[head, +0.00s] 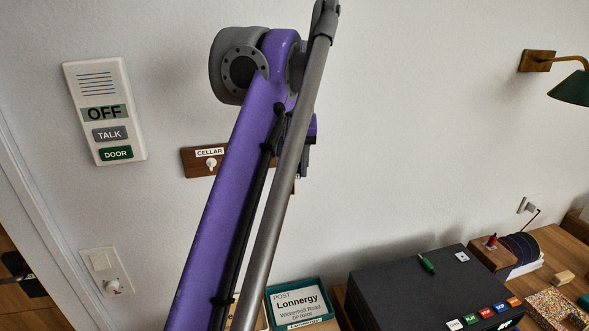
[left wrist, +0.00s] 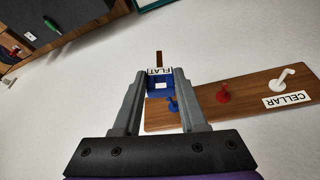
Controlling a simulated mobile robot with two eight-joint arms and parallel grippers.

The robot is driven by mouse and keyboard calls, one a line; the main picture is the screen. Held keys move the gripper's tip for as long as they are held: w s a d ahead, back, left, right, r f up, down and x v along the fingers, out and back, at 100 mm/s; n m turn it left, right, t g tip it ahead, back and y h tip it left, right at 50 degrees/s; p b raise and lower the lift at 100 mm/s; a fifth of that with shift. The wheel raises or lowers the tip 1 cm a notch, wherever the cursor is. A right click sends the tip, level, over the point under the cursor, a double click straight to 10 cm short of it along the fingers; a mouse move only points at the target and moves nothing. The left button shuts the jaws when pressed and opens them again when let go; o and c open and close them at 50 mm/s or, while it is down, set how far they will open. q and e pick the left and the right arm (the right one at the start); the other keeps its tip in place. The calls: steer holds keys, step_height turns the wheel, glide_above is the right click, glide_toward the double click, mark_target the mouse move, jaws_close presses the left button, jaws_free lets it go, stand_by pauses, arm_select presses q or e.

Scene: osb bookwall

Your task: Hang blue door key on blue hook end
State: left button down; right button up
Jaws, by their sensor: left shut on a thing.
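In the left wrist view a blue piece with a pale square opening, which I take as the blue door key (left wrist: 160,84), is between the fingers of my left gripper (left wrist: 161,82). A white FLAT label shows beside it. The blue hook (left wrist: 172,105) shows close by on the wooden hook board (left wrist: 200,112), next to the right finger. I cannot tell whether key and hook touch. In the head view my left arm covers most of the board (head: 190,163) and hides the key and blue hook. My right gripper is not in view.
A red hook (left wrist: 223,96) and a white hook (left wrist: 286,79) with a CELLAR label share the board. An intercom panel (head: 105,112) hangs at left and a lamp (head: 570,88) at right. A black box (head: 400,290) stands below.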

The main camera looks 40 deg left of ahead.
arm_select(q)
steer(key=w+a, duration=0.1)
steer(key=a, duration=0.1)
steer(key=w+a, duration=0.1)
steer(key=shift+w+a+f, duration=0.15)
steer(key=shift+w+f, duration=0.15)
stand_by(0.3)
steer(key=shift+w+a+f+p, duration=0.15)
steer(key=shift+a+f+p, duration=0.05)
steer(key=shift+p, duration=0.1)
steer(key=shift+c, duration=1.9)
jaws_free()
